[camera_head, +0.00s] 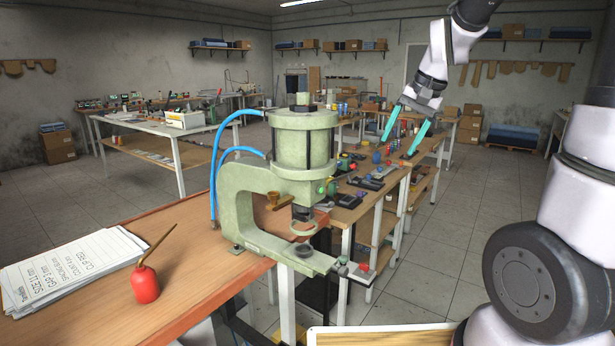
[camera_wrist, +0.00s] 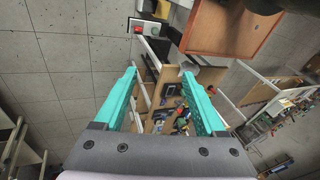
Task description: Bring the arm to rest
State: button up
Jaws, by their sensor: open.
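My gripper (camera_head: 405,136) is raised in the air at the upper right of the head view, with its two teal fingers spread apart and nothing between them. In the wrist view my gripper (camera_wrist: 160,85) also shows open and empty, the fingers on either side of a distant bench with tools. My arm comes down to it from the top right of the head view. The gripper is apart from every surface.
A green pneumatic press (camera_head: 300,150) with blue hoses stands on the wooden bench (camera_head: 200,250). A red oil can (camera_head: 145,284) and a stack of papers (camera_head: 70,268) lie at left. A second bench (camera_head: 350,214) holds small tools. Open tiled floor (camera_head: 475,215) lies at right.

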jog(key=s+d+r+t, duration=0.1)
jog(key=s+r, duration=0.3)
jog(key=s, duration=0.4)
jog(key=s+d+r+n+t, duration=0.1)
jog(key=s+r, duration=0.3)
jog(key=s, duration=0.5)
jog(key=shift+d+n+t+h, duration=0.3)
jog(key=shift+t+h, duration=0.1)
jog(key=shift+t, duration=0.3)
jog(key=shift+r, duration=0.1)
dwell(4.2)
